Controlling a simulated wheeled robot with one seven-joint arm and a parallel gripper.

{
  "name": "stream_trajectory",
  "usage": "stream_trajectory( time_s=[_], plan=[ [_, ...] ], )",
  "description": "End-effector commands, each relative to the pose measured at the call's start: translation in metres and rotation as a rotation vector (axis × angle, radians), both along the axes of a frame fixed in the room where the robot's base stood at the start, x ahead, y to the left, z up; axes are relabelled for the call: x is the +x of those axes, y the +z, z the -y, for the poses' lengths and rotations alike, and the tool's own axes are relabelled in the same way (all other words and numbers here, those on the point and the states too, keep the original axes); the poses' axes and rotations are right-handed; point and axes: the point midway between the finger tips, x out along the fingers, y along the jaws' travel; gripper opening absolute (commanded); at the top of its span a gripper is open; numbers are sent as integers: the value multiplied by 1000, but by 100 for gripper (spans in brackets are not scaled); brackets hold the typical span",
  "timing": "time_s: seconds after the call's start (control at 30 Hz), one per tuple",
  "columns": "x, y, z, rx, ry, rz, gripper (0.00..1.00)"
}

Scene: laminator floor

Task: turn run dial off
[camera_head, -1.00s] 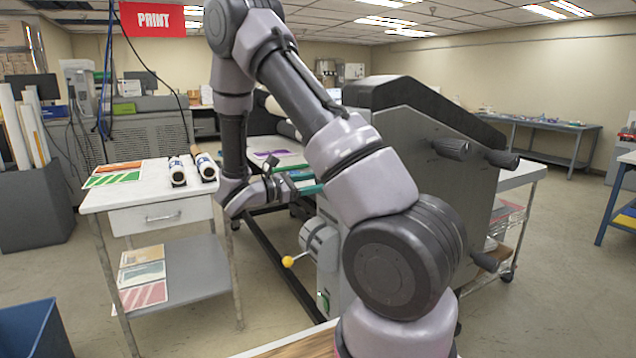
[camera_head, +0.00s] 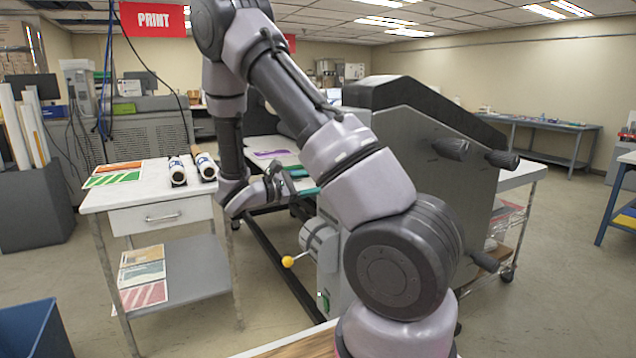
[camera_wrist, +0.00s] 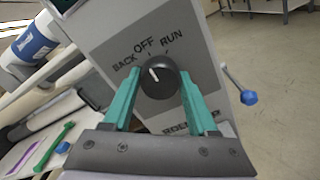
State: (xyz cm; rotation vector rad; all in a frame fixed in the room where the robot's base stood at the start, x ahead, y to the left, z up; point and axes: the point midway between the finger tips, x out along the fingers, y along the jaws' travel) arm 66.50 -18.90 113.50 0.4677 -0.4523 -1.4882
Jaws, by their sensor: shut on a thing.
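The run dial (camera_wrist: 159,80) is a round black knob with a white pointer mark on a grey panel (camera_wrist: 199,57), labelled BACK, OFF and RUN. The mark tilts up and left, about toward OFF; I cannot tell whether it lines up exactly. My gripper (camera_wrist: 157,92) has its teal fingers on either side of the dial, shut on it. In the head view my gripper (camera_head: 300,188) is at the laminator's (camera_head: 425,150) left side, and the dial cannot be made out there.
A white table (camera_head: 150,190) with rolls (camera_head: 204,166) and printed sheets (camera_head: 117,172) stands to the left. The floor between table and laminator is open.

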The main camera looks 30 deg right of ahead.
Motion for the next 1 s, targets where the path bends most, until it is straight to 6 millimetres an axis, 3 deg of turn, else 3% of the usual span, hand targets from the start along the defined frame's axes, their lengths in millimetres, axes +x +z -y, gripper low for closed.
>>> stream_trajectory(
  time_s=[0.07,0.1,0.13,0.17,0.57,1.0],
  plan=[
    [0,0,0,1,1,-1,3],
    [0,0,0,1,1,-1,74],
    [0,0,0,1,1,-1,86],
    [0,0,0,1,1,-1,89],
    [0,0,-8,1,3,-1,89],
    [-2,-1,-89,1,4,0,89]
  ],
)
